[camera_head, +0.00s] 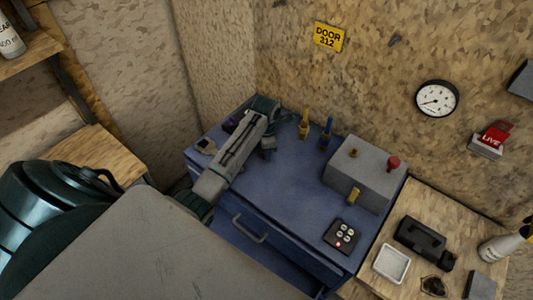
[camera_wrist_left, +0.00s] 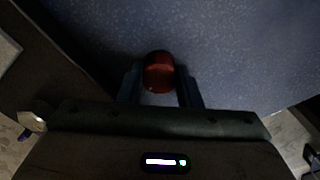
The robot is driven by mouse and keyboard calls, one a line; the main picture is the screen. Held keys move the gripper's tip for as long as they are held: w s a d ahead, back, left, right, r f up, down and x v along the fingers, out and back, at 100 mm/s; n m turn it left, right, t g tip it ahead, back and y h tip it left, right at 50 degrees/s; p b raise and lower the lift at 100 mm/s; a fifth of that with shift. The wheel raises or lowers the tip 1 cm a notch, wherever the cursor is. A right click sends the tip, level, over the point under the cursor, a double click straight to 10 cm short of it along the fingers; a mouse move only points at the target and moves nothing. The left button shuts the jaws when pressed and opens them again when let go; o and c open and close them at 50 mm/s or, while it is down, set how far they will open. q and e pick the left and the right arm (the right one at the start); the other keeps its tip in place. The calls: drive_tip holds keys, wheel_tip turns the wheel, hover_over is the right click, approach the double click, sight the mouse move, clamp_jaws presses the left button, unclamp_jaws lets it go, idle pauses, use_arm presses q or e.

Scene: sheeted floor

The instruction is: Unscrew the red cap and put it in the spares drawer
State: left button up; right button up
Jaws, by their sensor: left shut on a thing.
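A round red cap (camera_wrist_left: 158,72) shows between the two fingers of my left gripper (camera_wrist_left: 159,88) in the left wrist view, over a speckled blue surface. The gripper is shut on it. In the head view my left gripper (camera_head: 267,147) is over the back left part of the blue cabinet top (camera_head: 290,185), and the red cap cannot be made out there. A drawer front with a grey handle (camera_head: 248,228) is on the cabinet's front; my arm covers part of it, and I cannot tell which drawer is for spares. My right gripper is not in view.
A grey box (camera_head: 365,175) with a red knob (camera_head: 393,163) stands on the cabinet's right side. Yellow (camera_head: 304,125) and blue (camera_head: 326,133) upright fittings stand at the back. A small black keypad (camera_head: 342,236) lies near the front right. The middle of the top is clear.

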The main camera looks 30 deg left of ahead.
use_arm(q)
drive_tip(key=n, duration=0.3)
drive_tip(key=o, duration=1.2)
drive_tip(key=shift+c, duration=1)
